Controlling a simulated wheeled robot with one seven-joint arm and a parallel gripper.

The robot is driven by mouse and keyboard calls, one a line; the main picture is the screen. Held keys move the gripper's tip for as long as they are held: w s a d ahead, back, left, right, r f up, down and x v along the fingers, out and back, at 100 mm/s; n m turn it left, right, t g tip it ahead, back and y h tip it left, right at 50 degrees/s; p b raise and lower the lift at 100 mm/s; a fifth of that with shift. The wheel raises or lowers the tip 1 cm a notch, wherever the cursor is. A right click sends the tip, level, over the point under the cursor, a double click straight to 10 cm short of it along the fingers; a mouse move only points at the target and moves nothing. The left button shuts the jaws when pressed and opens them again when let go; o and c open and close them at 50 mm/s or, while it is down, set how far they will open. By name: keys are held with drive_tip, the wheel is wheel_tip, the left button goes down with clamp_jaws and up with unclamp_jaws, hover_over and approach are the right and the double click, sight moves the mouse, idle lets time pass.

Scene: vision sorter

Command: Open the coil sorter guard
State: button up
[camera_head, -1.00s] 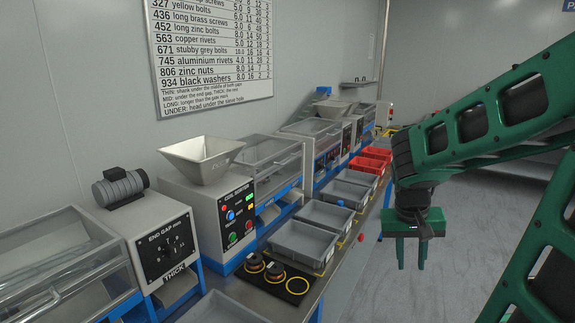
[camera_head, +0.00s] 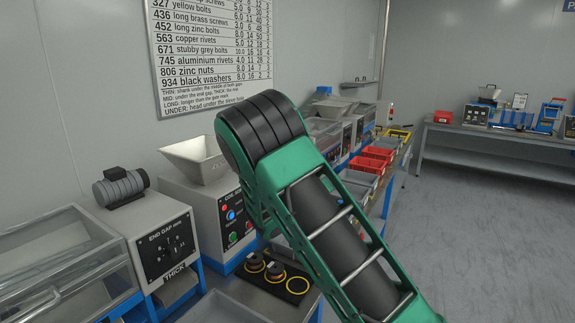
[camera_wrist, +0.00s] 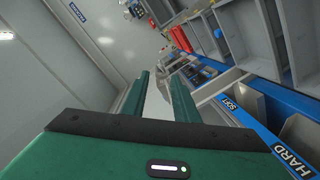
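The coil sorter's control box (camera_head: 229,220) stands in the middle of the head view, with a pale hopper (camera_head: 197,158) on top. To its left is an END GAP box (camera_head: 166,248) with a dial. A clear guard (camera_head: 62,262) in a grey frame lies down over the machine at the lower left. My arm covers the other clear guard right of the control box. My gripper (camera_wrist: 158,80) shows in the wrist view, its two green fingers apart with nothing between them. It is hidden behind my arm in the head view. I see no contact with a guard.
A black pad with yellow rings (camera_head: 276,274) and a grey bin (camera_head: 228,308) lie in front. Red bins (camera_head: 369,163) stand farther along the bench. The floor at right is clear.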

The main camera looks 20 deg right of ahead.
drive_tip(key=w+a+r+n+t+y, duration=0.1)
drive_tip(key=w+a+n+t, duration=0.25)
drive_tip(key=a, duration=0.35)
drive_tip(key=w+a+n+t+y, duration=0.25)
drive_tip(key=w+a+t, duration=0.2)
drive_tip(key=a, duration=0.35)
drive_tip(key=shift+g+h, duration=0.4)
drive_tip(key=shift+h, duration=0.05)
drive_tip(key=x, duration=1.1)
drive_tip(key=shift+d, duration=0.15)
clamp_jaws()
drive_tip(key=shift+f, duration=0.1)
